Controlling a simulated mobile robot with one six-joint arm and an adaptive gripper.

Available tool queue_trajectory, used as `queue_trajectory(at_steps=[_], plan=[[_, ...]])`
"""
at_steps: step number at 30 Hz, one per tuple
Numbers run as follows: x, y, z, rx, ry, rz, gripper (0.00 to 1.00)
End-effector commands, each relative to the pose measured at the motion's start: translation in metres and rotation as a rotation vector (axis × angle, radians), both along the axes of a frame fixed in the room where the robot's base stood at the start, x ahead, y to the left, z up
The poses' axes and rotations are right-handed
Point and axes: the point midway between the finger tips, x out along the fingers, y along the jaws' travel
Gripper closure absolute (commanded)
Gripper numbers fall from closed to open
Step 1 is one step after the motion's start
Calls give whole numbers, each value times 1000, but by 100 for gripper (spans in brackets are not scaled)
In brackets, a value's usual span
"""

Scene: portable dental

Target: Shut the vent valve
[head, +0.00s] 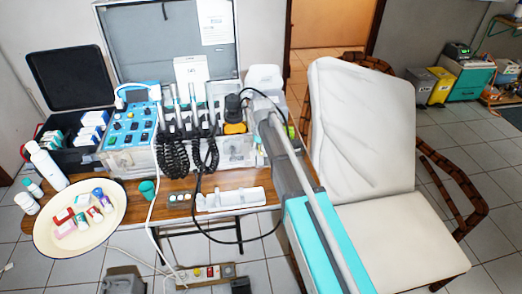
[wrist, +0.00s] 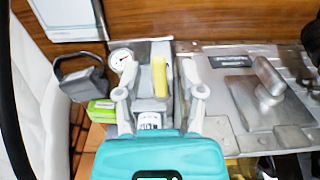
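In the wrist view a yellow lever-like handle (wrist: 159,76), which looks like the vent valve's handle, stands on a grey metal block beside a round white dial gauge (wrist: 122,60). My gripper (wrist: 158,68) is open, with one grey finger on each side of the yellow handle. Gaps show between the handle and both fingers; I cannot tell how far above it the fingertips are. In the head view my arm reaches over the right end of the dental unit, and my fingers cannot be made out there.
A grey padlock-shaped object (wrist: 82,80) and a green box (wrist: 101,111) are left of the gauge. A metal plate with a grey lever (wrist: 268,76) is to the right. The reclined white chair (head: 360,120) stands right of the wooden table (head: 180,186).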

Motion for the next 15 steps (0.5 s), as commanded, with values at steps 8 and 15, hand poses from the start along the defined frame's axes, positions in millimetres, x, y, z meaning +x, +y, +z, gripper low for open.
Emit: queue_trajectory(at_steps=[8, 15], plan=[[0, 0, 0, 0, 0, 1, 47], [0, -2, 0, 0, 0, 32, 47]])
